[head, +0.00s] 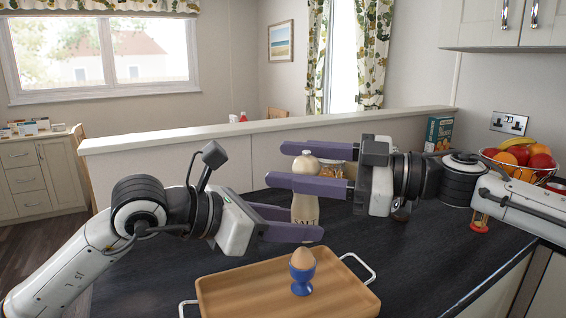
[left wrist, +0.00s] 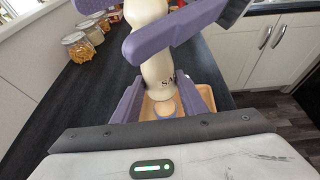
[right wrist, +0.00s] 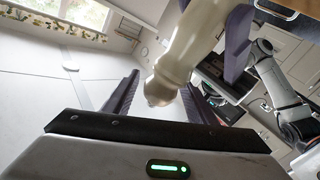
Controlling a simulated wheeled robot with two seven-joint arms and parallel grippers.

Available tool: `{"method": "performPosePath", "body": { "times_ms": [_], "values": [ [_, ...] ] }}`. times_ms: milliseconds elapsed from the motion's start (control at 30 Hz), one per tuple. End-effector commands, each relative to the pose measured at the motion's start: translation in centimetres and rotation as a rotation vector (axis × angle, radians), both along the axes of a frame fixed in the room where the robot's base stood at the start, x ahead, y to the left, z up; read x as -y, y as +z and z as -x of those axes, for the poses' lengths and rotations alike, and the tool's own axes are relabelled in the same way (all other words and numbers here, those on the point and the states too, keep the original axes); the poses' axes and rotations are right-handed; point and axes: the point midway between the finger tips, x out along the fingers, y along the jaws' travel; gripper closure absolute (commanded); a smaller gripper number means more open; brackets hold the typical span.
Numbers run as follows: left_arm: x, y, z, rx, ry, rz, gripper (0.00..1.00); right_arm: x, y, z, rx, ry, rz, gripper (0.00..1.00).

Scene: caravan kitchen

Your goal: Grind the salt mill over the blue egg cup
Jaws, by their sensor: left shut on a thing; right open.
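The cream salt mill (head: 305,208), lettered SALT, is upright in the head view. My left gripper (head: 300,222) is shut on its lower body. My right gripper (head: 280,166) is open at the mill's top, with its fingers on either side; contact is unclear. The mill also shows in the left wrist view (left wrist: 152,62) and between the right fingers in the right wrist view (right wrist: 190,50). The blue egg cup (head: 302,285) holds a brown egg (head: 302,258) and stands on a wooden tray (head: 235,292), below and in front of the mill. The egg also shows below it (left wrist: 165,108).
Glass jars (left wrist: 75,48) stand on the dark worktop (head: 420,250) behind the mill. A fruit bowl (head: 520,165), a teal box (head: 438,132) and a small red-based timer (head: 480,224) are at the right. A low wall ledge (head: 200,137) runs behind. The worktop right of the tray is clear.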

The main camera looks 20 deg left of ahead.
Motion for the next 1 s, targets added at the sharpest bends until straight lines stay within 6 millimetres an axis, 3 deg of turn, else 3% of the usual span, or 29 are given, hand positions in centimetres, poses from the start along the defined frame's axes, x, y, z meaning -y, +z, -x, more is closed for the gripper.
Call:
{"method": "performPosePath", "body": {
  "times_ms": [200,467,500,733,1000],
  "values": [
    [0.0,0.1,0.0,0.002,0.0,0.001,0.83,-1.7,0.0,0.0,0.001,-0.001,0.0,0.48],
    [0.0,0.1,0.0,0.002,0.0,0.001,0.83,-1.9,0.0,0.0,0.001,-0.001,0.0,0.48],
    [0.0,0.1,0.0,0.002,0.0,0.001,0.83,-1.9,0.0,0.0,0.0,-0.001,0.0,0.5],
    [0.0,0.1,0.0,0.002,0.0,0.001,0.83,-1.8,0.0,0.0,0.0,-0.001,0.0,0.89],
    [0.0,0.1,0.0,0.003,0.0,0.001,0.83,-1.8,0.0,-0.1,0.0,-0.025,0.0,0.9]
  ]
}}
